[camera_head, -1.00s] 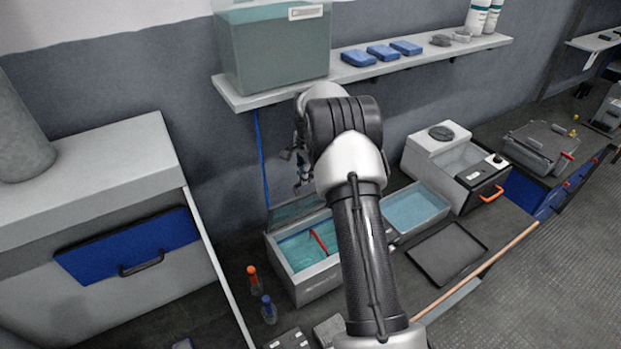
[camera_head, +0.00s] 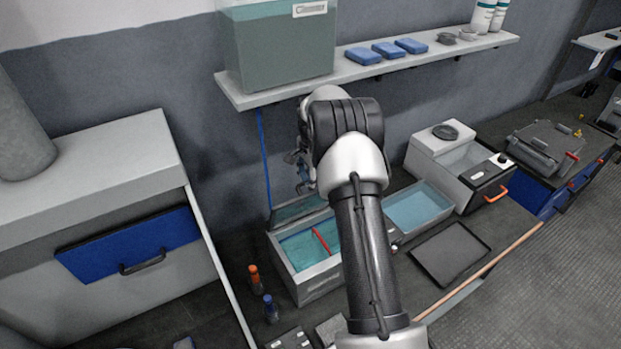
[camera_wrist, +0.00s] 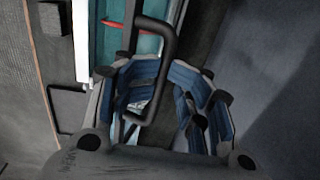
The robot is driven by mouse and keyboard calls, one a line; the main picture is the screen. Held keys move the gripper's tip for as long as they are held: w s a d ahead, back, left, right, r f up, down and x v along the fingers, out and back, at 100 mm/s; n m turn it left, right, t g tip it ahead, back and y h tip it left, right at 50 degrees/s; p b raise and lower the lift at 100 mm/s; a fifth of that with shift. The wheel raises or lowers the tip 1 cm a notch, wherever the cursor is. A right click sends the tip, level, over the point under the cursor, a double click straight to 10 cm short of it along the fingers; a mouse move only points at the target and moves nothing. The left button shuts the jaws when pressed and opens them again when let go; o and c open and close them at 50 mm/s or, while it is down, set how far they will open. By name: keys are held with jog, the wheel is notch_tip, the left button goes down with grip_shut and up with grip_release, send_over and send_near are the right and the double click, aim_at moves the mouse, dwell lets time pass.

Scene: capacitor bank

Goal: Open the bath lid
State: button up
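The bath is a grey box (camera_head: 318,281) with teal liquid and a thin red rod in it, left of my arm in the head view. Its lid (camera_head: 297,208) stands tilted up along the back edge, so the bath is uncovered. In the wrist view a black bar handle (camera_wrist: 168,45) reaches down toward my blue-padded fingers. My gripper (camera_wrist: 168,112) is open, with its fingers apart; the handle's lower end overlaps the left finger, and I cannot tell whether they touch. In the head view my gripper (camera_head: 302,180) is above the lid, partly hidden by my arm.
A shelf (camera_head: 240,100) with a tank runs above the bath. A blue basin (camera_head: 418,207) and a black tray (camera_head: 450,254) lie to the right. Two small bottles (camera_head: 270,308) stand at the bath's front left. A grey machine (camera_head: 465,165) stands farther right.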

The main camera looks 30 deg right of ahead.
notch_tip(320, 180, up, 12)
jog(key=shift+s, duration=0.35)
dwell(0.4)
dwell(0.3)
